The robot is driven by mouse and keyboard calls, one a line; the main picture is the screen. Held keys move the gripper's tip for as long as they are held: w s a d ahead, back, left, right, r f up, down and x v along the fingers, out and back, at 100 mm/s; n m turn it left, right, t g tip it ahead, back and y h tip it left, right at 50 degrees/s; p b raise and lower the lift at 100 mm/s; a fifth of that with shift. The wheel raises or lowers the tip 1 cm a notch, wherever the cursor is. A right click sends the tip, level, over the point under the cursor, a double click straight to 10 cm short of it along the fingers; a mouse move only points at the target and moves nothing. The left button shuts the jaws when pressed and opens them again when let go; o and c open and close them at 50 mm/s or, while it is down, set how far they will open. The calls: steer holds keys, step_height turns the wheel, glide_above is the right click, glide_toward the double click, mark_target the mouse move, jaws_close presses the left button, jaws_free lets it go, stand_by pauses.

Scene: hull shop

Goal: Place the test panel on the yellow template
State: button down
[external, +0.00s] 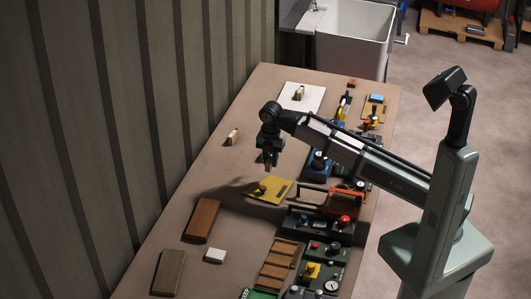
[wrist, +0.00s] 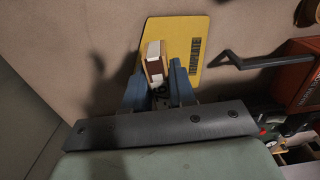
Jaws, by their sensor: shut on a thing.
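My gripper (external: 270,160) points down above the yellow template (external: 275,193) in the external view. In the wrist view, its two blue fingers (wrist: 160,84) are shut on a small brown block with a pale edge (wrist: 154,60), apparently the test panel. The yellow template (wrist: 187,32) is a flat plate with a dark printed patch near its right side. In the wrist view the held panel overlaps the template's lower left part. In the external view the panel is hard to make out between the fingers, and I cannot tell its exact height above the template.
An orange-brown box with a dark handle (external: 340,203) stands close to the right of the template. A brown block (external: 202,221) and a small white block (external: 215,256) lie nearer the front. The table left of the template is mostly clear.

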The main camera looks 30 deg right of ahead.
mark_target(271, 157)
steer(key=shift+f, duration=3.8)
steer(key=shift+f, duration=0.15)
steer(key=c, duration=0.9)
jaws_free()
step_height(271, 157, up, 12)
steer(key=shift+r, duration=0.15)
steer(key=shift+o, duration=0.3)
